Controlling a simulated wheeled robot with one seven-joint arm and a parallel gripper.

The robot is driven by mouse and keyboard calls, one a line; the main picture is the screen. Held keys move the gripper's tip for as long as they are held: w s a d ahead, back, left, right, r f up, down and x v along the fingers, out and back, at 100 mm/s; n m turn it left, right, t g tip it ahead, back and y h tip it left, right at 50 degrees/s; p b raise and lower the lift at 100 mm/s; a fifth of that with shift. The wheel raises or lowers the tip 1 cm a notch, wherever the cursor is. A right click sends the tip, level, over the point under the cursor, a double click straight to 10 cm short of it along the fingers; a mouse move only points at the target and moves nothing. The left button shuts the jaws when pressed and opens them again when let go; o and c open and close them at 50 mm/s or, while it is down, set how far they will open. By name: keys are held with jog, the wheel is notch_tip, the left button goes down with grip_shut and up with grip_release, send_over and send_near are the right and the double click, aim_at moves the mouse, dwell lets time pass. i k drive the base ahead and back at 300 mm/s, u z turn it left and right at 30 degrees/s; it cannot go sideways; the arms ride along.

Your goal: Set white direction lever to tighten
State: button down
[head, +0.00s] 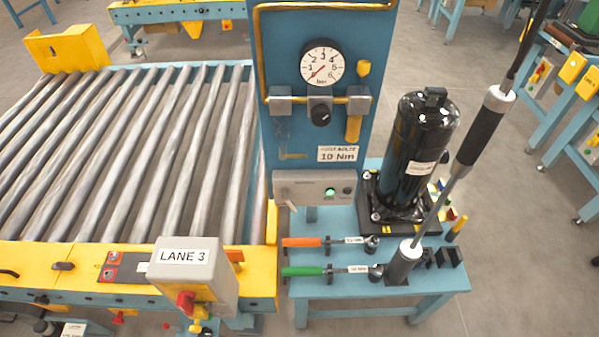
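No lever clearly marked as a direction lever can be made out. A small whitish tab (291,206) juts out under the left part of the grey control box (314,187); I cannot tell whether it is the lever, or its setting. A long tool with a black grip (480,136) slants down from the upper right. My gripper is not in view.
The blue bench (345,287) carries a black compressor (413,150) and two wrenches, one orange-handled (303,242), one green-handled (303,271). A gauge (322,63) sits on the blue panel (280,110). A roller conveyor (150,150) fills the left. Open floor (525,260) lies right.

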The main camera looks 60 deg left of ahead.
aim_at(285, 197)
jog(key=u, duration=2.5)
jog(key=k, duration=0.5)
jog(key=z, duration=0.3)
jog(key=i, duration=0.55)
jog(key=u, duration=0.4)
